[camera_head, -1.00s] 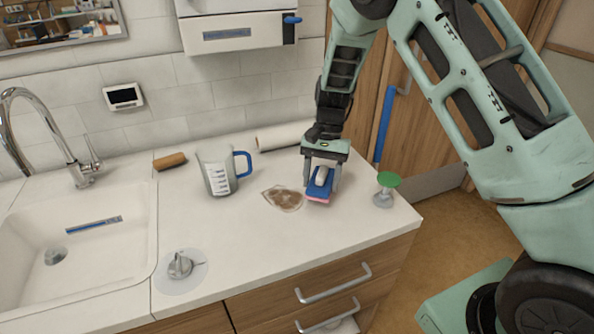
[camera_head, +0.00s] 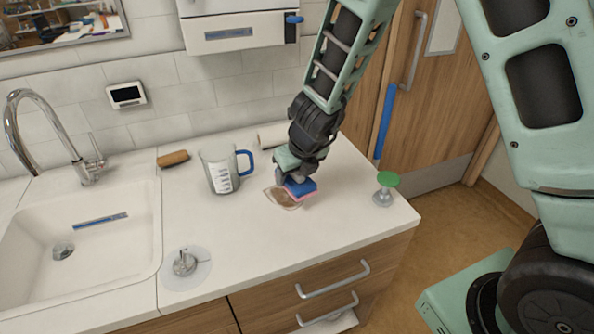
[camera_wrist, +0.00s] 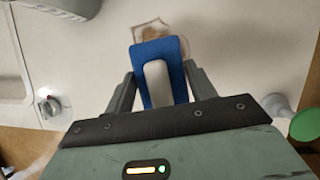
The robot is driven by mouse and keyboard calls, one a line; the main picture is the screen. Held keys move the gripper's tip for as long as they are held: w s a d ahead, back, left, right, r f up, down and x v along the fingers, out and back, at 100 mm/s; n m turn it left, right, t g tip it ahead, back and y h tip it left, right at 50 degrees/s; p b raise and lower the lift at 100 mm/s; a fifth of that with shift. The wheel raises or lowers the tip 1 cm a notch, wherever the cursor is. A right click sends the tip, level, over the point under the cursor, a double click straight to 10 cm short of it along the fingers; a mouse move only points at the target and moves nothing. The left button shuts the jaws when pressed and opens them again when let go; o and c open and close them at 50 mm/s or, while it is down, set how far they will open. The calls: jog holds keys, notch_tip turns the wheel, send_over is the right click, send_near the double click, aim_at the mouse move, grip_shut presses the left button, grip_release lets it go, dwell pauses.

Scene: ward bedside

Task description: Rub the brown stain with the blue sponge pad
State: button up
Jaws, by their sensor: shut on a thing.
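The blue sponge pad (camera_head: 301,188), with a pink underside, is held in my gripper (camera_head: 290,182) over the right part of the brown stain. My gripper is shut on the pad's pale grip, which shows between the fingers in the wrist view, where the blue pad (camera_wrist: 150,55) lies at the stain's edge. The brown stain (camera_head: 283,199) is an irregular patch with a pale outline on the white counter; the pad and gripper hide part of it. It also shows beyond the pad in the wrist view (camera_wrist: 153,32). I cannot tell whether the pad touches the counter.
A measuring jug (camera_head: 219,170) with a blue handle stands left of the stain. A green-topped stand (camera_head: 386,188) is near the right edge. A white roll (camera_head: 275,135) and a brown roll (camera_head: 173,158) lie behind. The sink (camera_head: 75,250) is at left.

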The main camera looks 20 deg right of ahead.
jog(key=shift+s+r+m+h, duration=0.15)
jog(key=shift+s+m+h, duration=0.25)
jog(key=shift+m, duration=0.5)
jog(key=shift+s+d, duration=0.1)
jog(key=b, duration=0.6)
send_over(297, 207)
notch_tip(297, 207, down, 6)
jog(key=shift+f, duration=0.1)
jog(key=shift+f+b, duration=0.9)
jog(key=shift+r, duration=0.1)
